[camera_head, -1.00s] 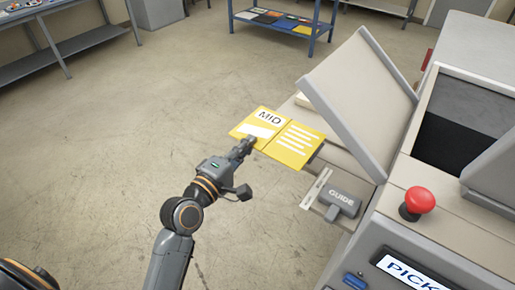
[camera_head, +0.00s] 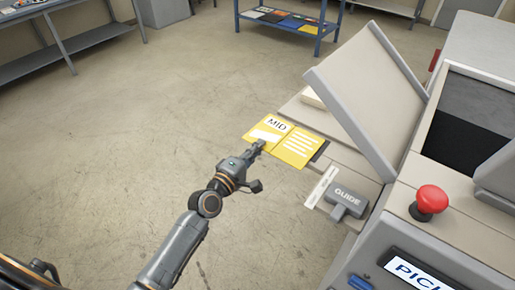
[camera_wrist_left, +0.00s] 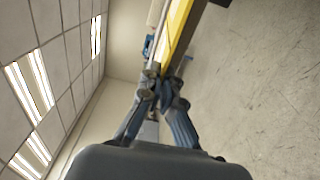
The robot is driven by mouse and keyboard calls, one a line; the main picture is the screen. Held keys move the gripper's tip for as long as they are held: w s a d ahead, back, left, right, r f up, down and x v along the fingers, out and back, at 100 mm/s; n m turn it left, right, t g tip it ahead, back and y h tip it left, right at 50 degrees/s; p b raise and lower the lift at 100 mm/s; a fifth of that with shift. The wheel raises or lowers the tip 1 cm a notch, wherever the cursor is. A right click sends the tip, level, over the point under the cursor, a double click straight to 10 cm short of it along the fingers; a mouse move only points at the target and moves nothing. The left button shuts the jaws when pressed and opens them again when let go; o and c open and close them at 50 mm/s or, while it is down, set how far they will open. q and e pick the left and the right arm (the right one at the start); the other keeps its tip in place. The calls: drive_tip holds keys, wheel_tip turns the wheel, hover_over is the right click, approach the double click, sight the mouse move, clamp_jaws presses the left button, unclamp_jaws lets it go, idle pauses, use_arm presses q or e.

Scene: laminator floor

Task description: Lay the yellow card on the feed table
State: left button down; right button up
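The yellow card (camera_head: 297,146) is an opened, two-panel sheet with "MID" on its left panel and white lines on its right. My left gripper (camera_head: 260,145) is shut on the card's near-left edge. The card's right part overlaps the feed table (camera_head: 345,157) of the machine; whether it touches the surface I cannot tell. In the left wrist view the card (camera_wrist_left: 177,30) shows edge-on between the fingertips (camera_wrist_left: 155,75). My right gripper is not in view.
A grey guide (camera_head: 346,200) with a pale scale stands at the near end of the table. A raised cover panel (camera_head: 365,90) leans over the table's right side. A red button (camera_head: 430,199) sits on the machine. A blue rack (camera_head: 290,20) stands behind; the floor between is clear.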

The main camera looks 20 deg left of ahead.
use_arm(q)
drive_tip(key=shift+f, duration=0.15)
drive_tip(key=c, duration=1.5)
unclamp_jaws()
drive_tip(key=shift+c, duration=0.2)
drive_tip(key=shift+b+v, duration=1.05)
drive_tip(key=shift+v, duration=4.95)
